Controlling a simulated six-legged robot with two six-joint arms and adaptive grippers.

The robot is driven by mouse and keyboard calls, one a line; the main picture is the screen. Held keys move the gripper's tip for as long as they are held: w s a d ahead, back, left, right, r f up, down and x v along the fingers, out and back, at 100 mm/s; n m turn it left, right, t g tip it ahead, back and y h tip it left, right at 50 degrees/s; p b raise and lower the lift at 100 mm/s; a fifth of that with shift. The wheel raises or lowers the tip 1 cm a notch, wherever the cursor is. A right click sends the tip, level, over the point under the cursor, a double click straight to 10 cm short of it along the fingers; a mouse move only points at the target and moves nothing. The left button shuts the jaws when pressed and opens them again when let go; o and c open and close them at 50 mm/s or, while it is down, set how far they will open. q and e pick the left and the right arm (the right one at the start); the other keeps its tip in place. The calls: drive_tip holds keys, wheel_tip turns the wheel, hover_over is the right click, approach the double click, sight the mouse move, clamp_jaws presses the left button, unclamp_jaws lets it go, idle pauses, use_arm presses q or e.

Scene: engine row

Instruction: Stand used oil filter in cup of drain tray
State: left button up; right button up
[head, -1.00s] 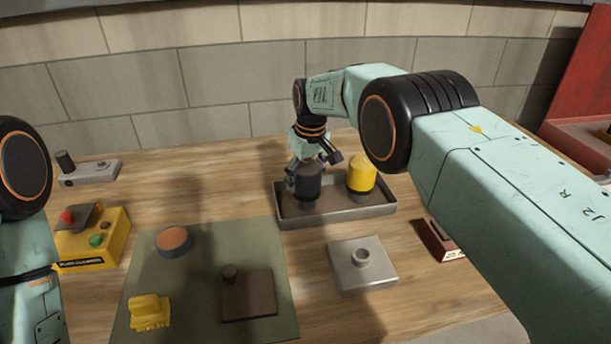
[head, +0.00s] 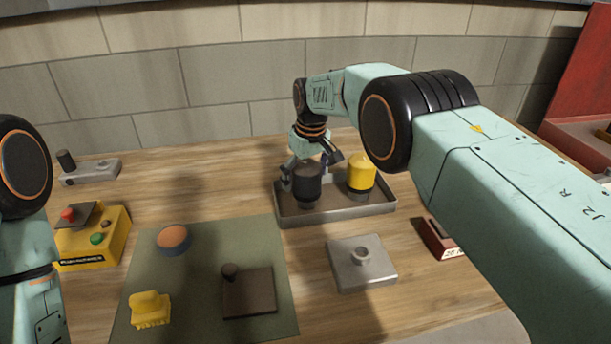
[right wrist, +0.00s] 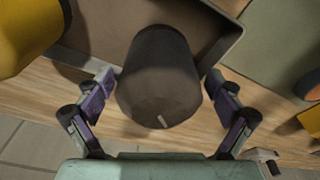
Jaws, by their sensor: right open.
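The used oil filter, a dark grey-black cylinder (head: 307,184), stands upright at the left of the metal drain tray (head: 335,215). A dark narrower part shows under it; I cannot tell for certain how it sits in a cup. A yellow filter (head: 361,173) stands upright to its right in the same tray. In the right wrist view the dark filter (right wrist: 160,80) is between the spread fingers, with gaps on both sides. My left gripper is out of view; only its arm shows.
A green mat (head: 200,300) in front holds a round tin, a yellow brush and a dark plate with a knob. A grey block (head: 362,265) lies right of it. A yellow button box (head: 95,240) is at left. A brick wall (head: 210,80) stands behind.

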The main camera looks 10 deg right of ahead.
drive_tip(key=r, duration=0.8)
drive_tip(key=s+r, duration=0.1)
drive_tip(key=r, duration=0.3)
drive_tip(key=shift+d, duration=0.3)
drive_tip(key=shift+s, duration=0.15)
drive_tip(key=f, duration=0.4)
drive_tip(key=w+f, duration=0.1)
drive_tip(key=f, duration=0.7)
drive_tip(key=shift+w+a, duration=0.2)
drive_tip(key=shift+a, duration=0.15)
drive_tip(key=shift+w+r+p, duration=0.1)
drive_tip(key=shift+r+p, duration=0.3)
drive_tip(key=shift+r, duration=0.05)
drive_tip(key=shift+r, duration=0.1)
